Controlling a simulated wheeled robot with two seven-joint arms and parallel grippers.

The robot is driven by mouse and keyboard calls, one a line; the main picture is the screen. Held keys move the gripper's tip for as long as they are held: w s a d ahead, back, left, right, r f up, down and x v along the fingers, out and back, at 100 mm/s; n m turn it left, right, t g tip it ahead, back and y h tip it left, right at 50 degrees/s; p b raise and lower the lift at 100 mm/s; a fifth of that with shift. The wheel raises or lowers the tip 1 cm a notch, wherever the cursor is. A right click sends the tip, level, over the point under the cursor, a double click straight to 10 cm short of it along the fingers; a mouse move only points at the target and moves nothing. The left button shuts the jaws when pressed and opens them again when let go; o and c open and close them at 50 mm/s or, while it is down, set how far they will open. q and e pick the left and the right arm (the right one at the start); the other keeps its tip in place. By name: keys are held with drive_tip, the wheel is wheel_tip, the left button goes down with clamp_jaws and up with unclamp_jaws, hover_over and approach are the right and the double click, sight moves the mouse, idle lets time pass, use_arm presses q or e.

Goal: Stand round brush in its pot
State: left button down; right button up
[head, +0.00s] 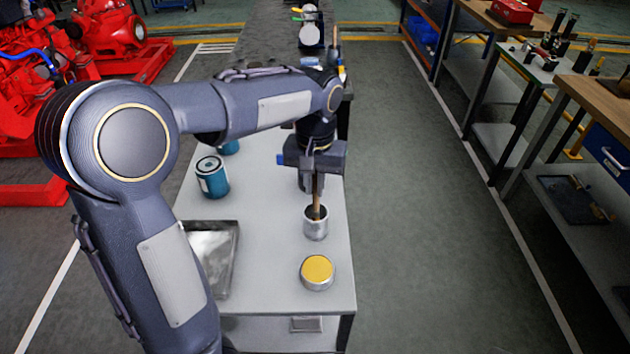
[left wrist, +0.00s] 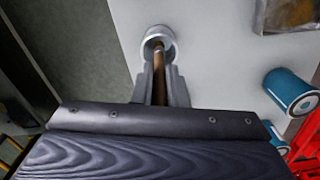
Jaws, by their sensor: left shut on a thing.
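My left gripper (head: 312,180) is above the white table, its fingers pointing down. It is shut on the round brush (head: 317,204), whose brown handle stands nearly upright between the fingers. The brush's lower end is inside the mouth of the silver pot (head: 316,225); the bristles are hidden. In the left wrist view the brush (left wrist: 159,75) runs from the gripper (left wrist: 160,85) to the pot (left wrist: 158,37), and its end overlaps the pot's opening. I cannot tell whether the brush touches the pot's bottom. My right gripper is not in view.
A round tin with a yellow top (head: 317,270) stands in front of the pot. A metal tray (head: 229,255) lies at the left edge of the white table (head: 270,235). A blue can (head: 212,177) stands behind the tray.

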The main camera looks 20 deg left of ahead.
use_arm(q)
drive_tip(key=shift+f, duration=0.1)
idle(0.7)
drive_tip(key=c, duration=1.4)
unclamp_jaws()
drive_tip(key=shift+o, duration=0.5)
drive_tip(key=o, duration=0.3)
drive_tip(key=shift+o, duration=0.2)
wheel_tip(320, 180, up, 7)
drive_tip(key=p, duration=0.7)
